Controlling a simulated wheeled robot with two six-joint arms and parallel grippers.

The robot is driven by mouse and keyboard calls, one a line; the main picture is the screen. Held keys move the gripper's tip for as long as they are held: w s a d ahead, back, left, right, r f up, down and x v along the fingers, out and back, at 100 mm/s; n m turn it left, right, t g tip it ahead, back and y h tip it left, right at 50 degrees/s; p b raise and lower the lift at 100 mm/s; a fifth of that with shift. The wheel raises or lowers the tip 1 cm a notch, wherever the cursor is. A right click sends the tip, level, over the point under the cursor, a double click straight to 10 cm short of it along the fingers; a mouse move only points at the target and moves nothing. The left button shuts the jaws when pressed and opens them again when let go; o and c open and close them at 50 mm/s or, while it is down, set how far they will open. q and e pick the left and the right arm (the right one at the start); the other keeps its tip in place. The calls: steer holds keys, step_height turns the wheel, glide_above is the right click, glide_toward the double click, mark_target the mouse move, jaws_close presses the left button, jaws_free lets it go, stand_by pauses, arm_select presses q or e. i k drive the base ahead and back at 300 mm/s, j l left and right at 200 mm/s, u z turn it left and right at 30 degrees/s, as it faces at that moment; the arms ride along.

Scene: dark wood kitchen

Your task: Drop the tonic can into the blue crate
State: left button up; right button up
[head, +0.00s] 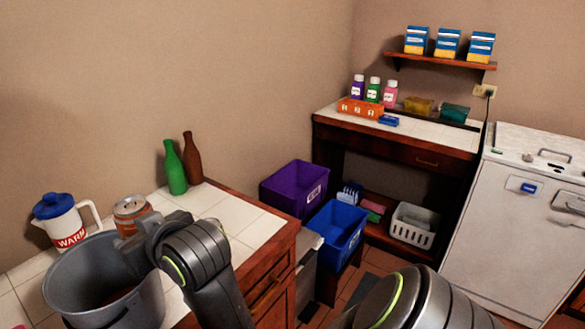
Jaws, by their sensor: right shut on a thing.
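The can (130,209), orange and silver, is at the left, above the tiled counter behind the grey pot. My right gripper (129,238) is shut on it from the near side; the fingers and wrist hide its lower part. I cannot tell whether the can touches the counter. The blue crate (347,243) is open-topped, low beyond the counter's right end, well to the right of the gripper. My left gripper is not in view.
The grey pot (62,291) stands close beside the gripper. A white jug (62,222) with blue lid is left of the can; green (175,170) and brown (192,160) bottles stand behind. A purple crate (283,191) is beside the blue one. A white basket (412,228) is farther right.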

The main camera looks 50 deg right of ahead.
mark_target(335, 235)
steer(key=k+l+z, duration=0.1)
steer(key=z, duration=0.3)
steer(key=k+l+z, duration=0.15)
steer(key=z, duration=1.4)
